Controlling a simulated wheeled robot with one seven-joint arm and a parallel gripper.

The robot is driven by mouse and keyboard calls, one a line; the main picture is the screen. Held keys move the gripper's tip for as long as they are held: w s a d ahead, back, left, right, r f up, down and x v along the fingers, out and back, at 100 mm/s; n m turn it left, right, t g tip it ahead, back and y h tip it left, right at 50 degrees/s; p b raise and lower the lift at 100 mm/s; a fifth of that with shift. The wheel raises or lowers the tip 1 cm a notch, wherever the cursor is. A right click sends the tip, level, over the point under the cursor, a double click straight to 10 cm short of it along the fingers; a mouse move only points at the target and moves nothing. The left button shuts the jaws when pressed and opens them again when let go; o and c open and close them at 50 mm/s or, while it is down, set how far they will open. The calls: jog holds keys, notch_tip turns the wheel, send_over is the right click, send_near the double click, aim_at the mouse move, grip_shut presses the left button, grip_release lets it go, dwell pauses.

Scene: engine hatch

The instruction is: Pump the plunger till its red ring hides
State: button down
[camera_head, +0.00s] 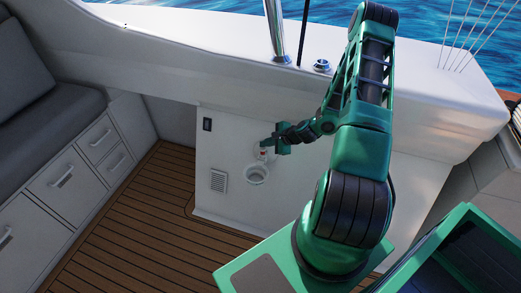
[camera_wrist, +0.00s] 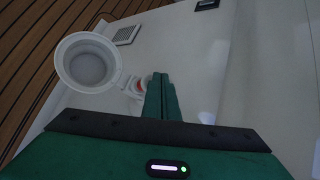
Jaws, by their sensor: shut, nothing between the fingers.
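The white plunger with its red ring (camera_wrist: 139,86) shows in the wrist view, just left of my fingers and partly hidden by them. In the head view the plunger (camera_head: 263,152) stands out small on the white panel, above a round white cup (camera_head: 256,175). The red ring is visible. My gripper (camera_wrist: 161,97) is shut and empty; its fingertips are beside the plunger, and I cannot tell whether they touch it. In the head view my gripper (camera_head: 270,143) is at the plunger's upper right. The same cup (camera_wrist: 72,82) is at the upper left of the wrist view.
A vent grille (camera_head: 218,181) and a dark switch plate (camera_head: 207,124) are on the white panel (camera_head: 225,148) near the plunger. A grey-cushioned bench with drawers (camera_head: 68,176) stands at the left. The wooden deck (camera_head: 135,215) between is clear.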

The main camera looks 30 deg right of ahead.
aim_at(265, 149)
jog(key=shift+f, duration=0.85)
dwell(0.7)
dwell(0.4)
jog(key=shift+r, duration=1.4)
jog(key=shift+r, duration=2.55)
